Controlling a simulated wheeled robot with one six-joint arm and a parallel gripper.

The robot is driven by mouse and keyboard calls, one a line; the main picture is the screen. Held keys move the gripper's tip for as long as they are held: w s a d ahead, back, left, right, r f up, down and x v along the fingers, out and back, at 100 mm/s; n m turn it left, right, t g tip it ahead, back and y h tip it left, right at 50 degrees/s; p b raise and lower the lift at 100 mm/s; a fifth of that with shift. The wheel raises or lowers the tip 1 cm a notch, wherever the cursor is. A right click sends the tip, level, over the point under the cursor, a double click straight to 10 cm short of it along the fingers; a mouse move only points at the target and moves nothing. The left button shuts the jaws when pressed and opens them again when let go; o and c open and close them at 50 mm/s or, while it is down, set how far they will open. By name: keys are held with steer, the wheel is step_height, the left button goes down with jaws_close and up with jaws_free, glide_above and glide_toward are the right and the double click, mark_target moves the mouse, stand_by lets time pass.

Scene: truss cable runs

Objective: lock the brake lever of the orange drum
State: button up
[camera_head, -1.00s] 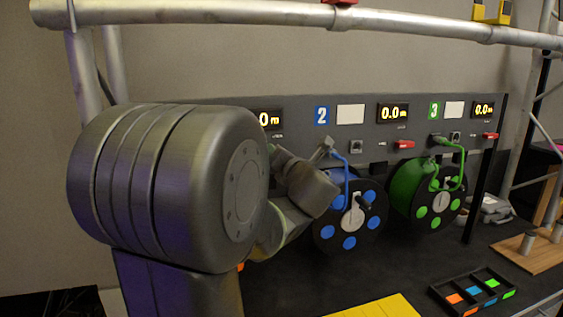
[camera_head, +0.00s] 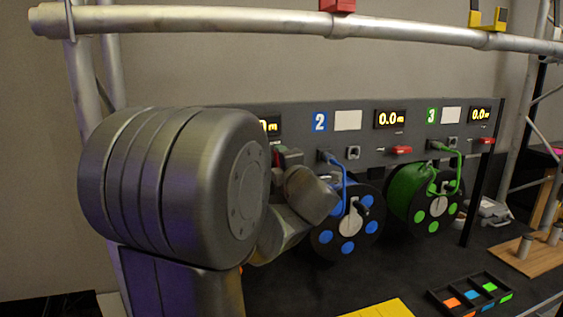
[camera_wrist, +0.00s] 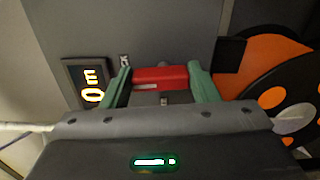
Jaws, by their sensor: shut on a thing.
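In the wrist view, my gripper (camera_wrist: 160,83) has its two green fingers closed on the ends of a red brake lever (camera_wrist: 158,78). The lever lies across the picture against the grey panel. The orange drum (camera_wrist: 268,58), with its black flange and round orange patches, is at the right of the wrist view, partly cut off. In the head view, my arm hides the orange drum and most of the gripper. I cannot tell from these views whether the lever is at its locked end.
A lit display (camera_wrist: 92,84) is on the panel left of the lever. In the head view, the blue drum (camera_head: 346,228) and green drum (camera_head: 425,195) stand to the right. Red levers (camera_head: 401,150) show on the panel. A sorting tray (camera_head: 470,293) lies in front. A truss pipe (camera_head: 250,20) crosses above.

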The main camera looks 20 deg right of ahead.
steer(key=shift+m, duration=0.6)
steer(key=o, duration=1)
steer(key=s, duration=0.4)
steer(key=s+b, duration=0.1)
steer(key=s, duration=0.9)
steer(key=shift+a+b, duration=0.35)
steer(key=shift+w, duration=0.1)
steer(key=w, duration=0.4)
steer(key=w+p, duration=0.1)
steer(key=w, duration=0.4)
steer(key=w+p, duration=0.1)
steer(key=w, duration=0.3)
steer(key=shift+w+d, duration=0.4)
